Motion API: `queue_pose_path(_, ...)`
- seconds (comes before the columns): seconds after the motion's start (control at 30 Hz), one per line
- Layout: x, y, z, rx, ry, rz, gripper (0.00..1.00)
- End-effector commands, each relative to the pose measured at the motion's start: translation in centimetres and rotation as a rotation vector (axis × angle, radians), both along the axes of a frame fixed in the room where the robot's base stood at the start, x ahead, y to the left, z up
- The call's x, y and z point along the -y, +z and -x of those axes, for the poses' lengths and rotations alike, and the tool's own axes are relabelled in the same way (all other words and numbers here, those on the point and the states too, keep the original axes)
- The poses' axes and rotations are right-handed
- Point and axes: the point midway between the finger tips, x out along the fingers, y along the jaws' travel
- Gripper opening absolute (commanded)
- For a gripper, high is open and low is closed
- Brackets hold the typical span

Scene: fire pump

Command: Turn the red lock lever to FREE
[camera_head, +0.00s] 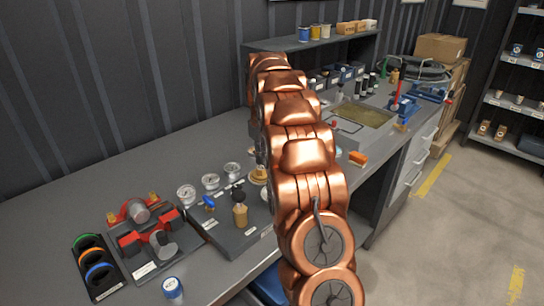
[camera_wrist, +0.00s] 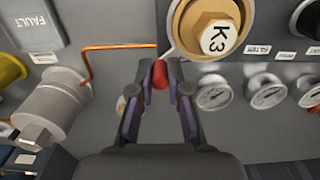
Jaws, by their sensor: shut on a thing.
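The red lock lever's tip (camera_wrist: 160,75) shows in the wrist view between my fingertips. My gripper (camera_wrist: 160,78) is shut on it, one finger on each side. A thin light-coloured rod runs from the red tip up toward the large brass hex cap marked K3 (camera_wrist: 205,28). No FREE marking is readable. In the head view my copper arm covers the lever and my gripper.
In the wrist view a grey cylinder fitting (camera_wrist: 52,108) stands left, with a copper pipe (camera_wrist: 90,62) above it. Gauges (camera_wrist: 215,95) sit right. In the head view red clamps (camera_head: 140,225) stand on the bench, and an orange block (camera_head: 358,158) lies right of my arm.

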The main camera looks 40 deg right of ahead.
Motion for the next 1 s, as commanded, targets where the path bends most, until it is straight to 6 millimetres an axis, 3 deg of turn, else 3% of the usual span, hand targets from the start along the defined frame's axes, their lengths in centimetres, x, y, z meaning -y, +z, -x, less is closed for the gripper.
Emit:
queue_pose_path(0.33, -0.2, 0.1, -0.1, 0.002, 0.004, -0.002, 0.00)
queue_pose_path(0.37, -0.2, 0.1, -0.1, 0.002, 0.003, -0.002, 0.18)
queue_pose_path(0.47, -0.2, 0.0, -0.1, 0.002, 0.003, -0.001, 0.28)
queue_pose_path(0.8, -0.1, 0.2, 0.0, 0.001, 0.001, -0.001, 0.28)
queue_pose_path(1.0, 0.0, 2.1, -0.2, 0.006, 0.001, 0.001, 0.28)
